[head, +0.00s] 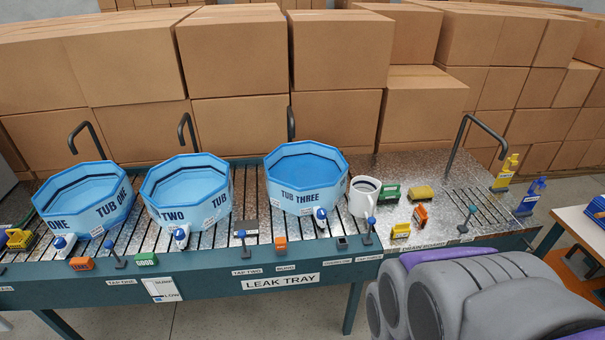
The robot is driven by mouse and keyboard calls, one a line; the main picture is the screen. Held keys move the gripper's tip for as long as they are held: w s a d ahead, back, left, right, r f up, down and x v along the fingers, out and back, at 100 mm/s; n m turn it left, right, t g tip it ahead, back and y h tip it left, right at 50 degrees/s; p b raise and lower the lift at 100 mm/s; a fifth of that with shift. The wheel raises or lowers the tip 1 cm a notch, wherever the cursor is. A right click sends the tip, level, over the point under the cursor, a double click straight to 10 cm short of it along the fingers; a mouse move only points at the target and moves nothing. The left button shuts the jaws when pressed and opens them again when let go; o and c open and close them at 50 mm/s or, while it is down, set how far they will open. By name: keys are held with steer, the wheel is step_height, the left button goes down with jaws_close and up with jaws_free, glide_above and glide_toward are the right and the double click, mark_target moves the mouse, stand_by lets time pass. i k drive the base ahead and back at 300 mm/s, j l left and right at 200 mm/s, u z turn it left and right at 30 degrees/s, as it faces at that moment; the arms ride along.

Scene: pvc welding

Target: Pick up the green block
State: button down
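Two green block-like things are in the head view. One green block (389,194) lies on the metal drain board, just right of the white mug (362,197). A smaller green block (146,259) marked GOOD sits on the front edge of the leak tray, below tub two. Nothing holds either one. My gripper is not in view; only grey and purple parts, apparently of my own arm, fill the lower right corner.
Three blue tubs (306,177) stand on the slatted leak tray. Yellow (421,193) and orange (420,215) blocks lie near the green block on the drain board (435,170). A bent dark pipe (458,140) rises there. Cardboard boxes (235,55) stack behind.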

mark_target(149, 259)
steer(key=u, duration=1.4)
steer(key=i+j+z, duration=0.15)
steer(key=i+j, duration=0.75)
steer(key=i+j+z, duration=0.1)
steer(key=i+j, duration=0.75)
steer(key=j, duration=0.15)
